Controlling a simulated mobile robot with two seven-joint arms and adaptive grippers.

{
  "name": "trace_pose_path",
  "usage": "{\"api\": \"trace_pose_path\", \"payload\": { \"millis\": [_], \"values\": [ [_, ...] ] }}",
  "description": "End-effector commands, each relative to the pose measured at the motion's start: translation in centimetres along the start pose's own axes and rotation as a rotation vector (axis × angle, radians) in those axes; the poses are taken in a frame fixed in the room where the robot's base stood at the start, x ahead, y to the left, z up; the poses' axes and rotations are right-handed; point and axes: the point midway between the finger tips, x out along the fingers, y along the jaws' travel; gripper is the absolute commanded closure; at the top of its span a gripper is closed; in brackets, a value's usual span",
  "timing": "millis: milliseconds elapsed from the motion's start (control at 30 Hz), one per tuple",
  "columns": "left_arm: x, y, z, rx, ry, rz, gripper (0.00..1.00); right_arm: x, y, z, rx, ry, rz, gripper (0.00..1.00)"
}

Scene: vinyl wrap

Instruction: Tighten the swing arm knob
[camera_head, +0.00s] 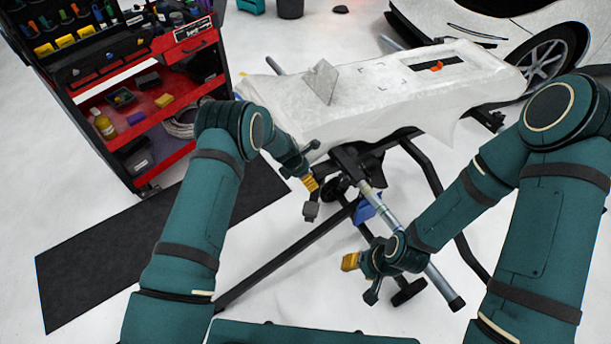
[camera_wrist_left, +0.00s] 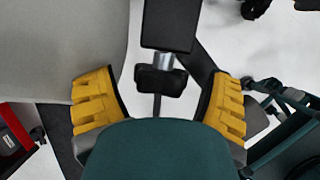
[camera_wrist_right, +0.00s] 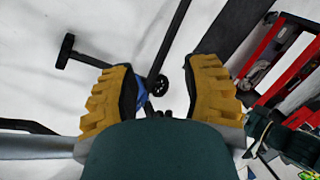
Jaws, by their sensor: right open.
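The black swing arm knob (camera_wrist_left: 161,81) shows in the left wrist view, on a short metal stem below a dark block of the stand. My left gripper (camera_wrist_left: 160,103) is open, with its yellow fingers apart on either side of the knob. Neither finger appears to touch it. In the head view my left gripper (camera_head: 311,195) is beside the stand's dark joint, and the knob cannot be clearly made out there. My right gripper (camera_wrist_right: 160,95) is open and empty of any clear grasp. In the head view the right gripper (camera_head: 361,276) is low, near the silver tube (camera_head: 382,208).
A white-wrapped panel (camera_head: 360,112) lies on the black stand above the grippers. A red tool cart (camera_head: 185,125) stands at the left and a white car (camera_head: 500,40) at the back right. Stand legs and a blue part (camera_head: 367,209) lie close to both arms.

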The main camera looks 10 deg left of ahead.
Motion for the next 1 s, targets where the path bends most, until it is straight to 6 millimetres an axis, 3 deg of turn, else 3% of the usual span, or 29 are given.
{"api": "trace_pose_path", "payload": {
  "millis": [33, 167, 200, 433, 1000],
  "values": [
    [0.0, 0.0, 0.0, 0.0, 0.0, 0.0, 0.39, 0.0, 0.0, 0.0, 0.0, 0.0, 0.0, 0.53],
    [0.0, 0.0, 0.0, 0.0, 0.0, 0.0, 0.84, 0.0, 0.0, 0.0, 0.0, 0.0, 0.0, 0.53],
    [0.0, 0.0, 0.0, 0.0, 0.0, 0.0, 0.86, 0.0, 0.0, 0.0, 0.0, 0.0, 0.0, 0.53],
    [0.0, -0.1, 0.1, 0.016, -0.001, 0.034, 0.86, -0.1, 0.0, 0.0, 0.0, 0.0, 0.0, 0.53],
    [0.1, 0.0, 0.0, 0.14, 0.0, 0.335, 0.86, 1.3, 0.5, -0.1, -0.001, 0.006, 0.0, 0.53]
  ]
}}
